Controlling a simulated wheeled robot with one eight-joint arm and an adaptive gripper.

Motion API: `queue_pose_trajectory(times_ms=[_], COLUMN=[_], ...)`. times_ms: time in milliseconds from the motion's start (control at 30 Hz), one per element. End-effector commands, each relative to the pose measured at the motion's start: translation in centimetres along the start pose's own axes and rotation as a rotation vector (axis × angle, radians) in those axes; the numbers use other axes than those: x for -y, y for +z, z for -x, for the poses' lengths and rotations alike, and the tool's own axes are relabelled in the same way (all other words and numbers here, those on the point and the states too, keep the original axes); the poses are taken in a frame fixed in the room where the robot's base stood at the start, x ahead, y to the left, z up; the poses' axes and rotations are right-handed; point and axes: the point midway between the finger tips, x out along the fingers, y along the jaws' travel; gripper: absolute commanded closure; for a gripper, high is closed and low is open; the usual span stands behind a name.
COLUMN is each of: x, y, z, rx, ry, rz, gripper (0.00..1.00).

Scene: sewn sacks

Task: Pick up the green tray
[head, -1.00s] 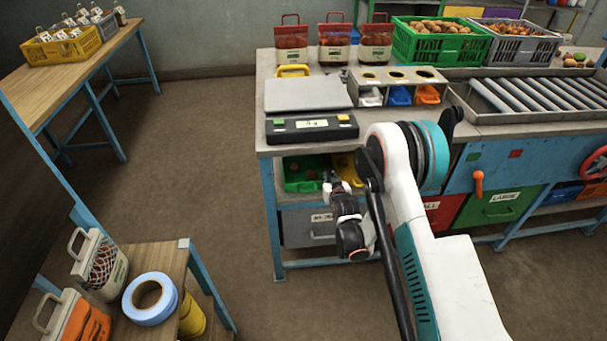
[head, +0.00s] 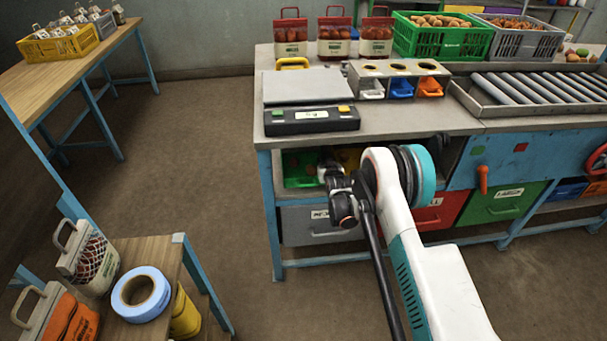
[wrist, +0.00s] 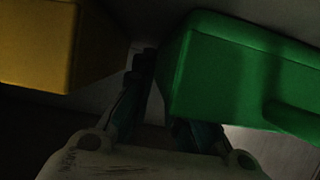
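The green tray (head: 300,183) sits on the shelf under the bench top, at the bench's left end, with dark round shapes in it. In the wrist view the green tray (wrist: 225,65) fills the right side, close to the camera. My gripper (head: 326,168) is at the shelf opening, at the tray's right side in the head view. In the wrist view my gripper (wrist: 160,100) has its fingers apart. The left finger shows beside the tray with a narrow gap. The right fingertip is hidden by the tray, and I cannot tell if it touches.
A yellow tray (wrist: 38,45) is close on the left in the wrist view. The bench top (head: 425,115) is overhead, and a grey drawer (head: 312,222) is below the shelf. A scale (head: 310,120) stands on the bench. The floor to the left is clear.

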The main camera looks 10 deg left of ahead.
Motion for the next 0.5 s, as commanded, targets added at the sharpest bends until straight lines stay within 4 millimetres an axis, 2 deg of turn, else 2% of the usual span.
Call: queue_pose_trajectory(times_ms=[267,333,500], x=[0.01,0.02,0.02], y=[-0.08,-0.08,-0.07], z=[-0.36,-0.35,-0.35], rx=[0.0,0.0,0.0], ry=[0.0,0.0,0.0], rz=[0.0,0.0,0.0], gripper=[0.86,0.99,1.0])
